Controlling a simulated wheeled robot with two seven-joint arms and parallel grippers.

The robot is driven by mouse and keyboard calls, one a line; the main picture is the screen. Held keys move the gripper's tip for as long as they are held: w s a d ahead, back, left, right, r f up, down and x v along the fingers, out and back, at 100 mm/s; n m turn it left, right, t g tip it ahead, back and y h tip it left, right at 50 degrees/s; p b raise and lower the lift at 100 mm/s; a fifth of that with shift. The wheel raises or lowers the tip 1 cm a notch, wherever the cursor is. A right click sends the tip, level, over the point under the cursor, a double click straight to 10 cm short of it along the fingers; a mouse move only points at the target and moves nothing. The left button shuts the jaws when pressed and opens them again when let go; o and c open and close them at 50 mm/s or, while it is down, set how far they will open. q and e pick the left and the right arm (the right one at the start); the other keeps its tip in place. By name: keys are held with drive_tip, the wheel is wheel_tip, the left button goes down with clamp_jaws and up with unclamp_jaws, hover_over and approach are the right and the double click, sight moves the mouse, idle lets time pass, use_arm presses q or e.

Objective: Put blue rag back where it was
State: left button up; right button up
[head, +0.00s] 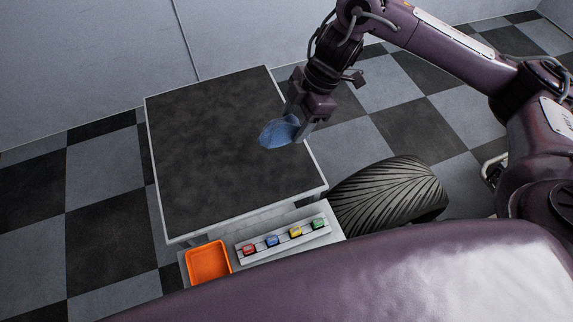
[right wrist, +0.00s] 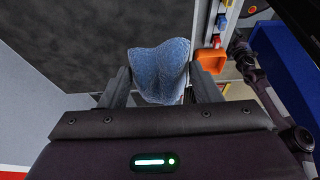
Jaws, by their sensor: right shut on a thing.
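The blue rag (head: 277,132) is crumpled and hangs in my right gripper (head: 299,126), over the right edge of the dark-topped table (head: 212,150). In the right wrist view the rag (right wrist: 160,70) sits between the two fingers of the gripper (right wrist: 162,82), which is shut on it. I cannot tell whether the rag touches the table top. My left gripper is not in view.
An orange tray (head: 209,262) and a rack (head: 285,239) with several coloured blocks stand on a lower shelf at the table's near side. A black tyre (head: 392,194) lies right of the table. The table top is otherwise clear.

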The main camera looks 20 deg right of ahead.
drive_tip(key=b, duration=0.3)
hover_over(289, 172)
drive_tip(key=d, duration=0.1)
drive_tip(key=f, duration=1.4)
drive_tip(key=shift+d+f, duration=0.15)
drive_tip(key=shift+d, duration=0.05)
drive_tip(key=shift+f, duration=2.5)
drive_tip(key=o, duration=0.9)
drive_tip(key=p+v, duration=0.1)
drive_tip(key=v, duration=1.1)
drive_tip(key=shift+r, duration=0.1)
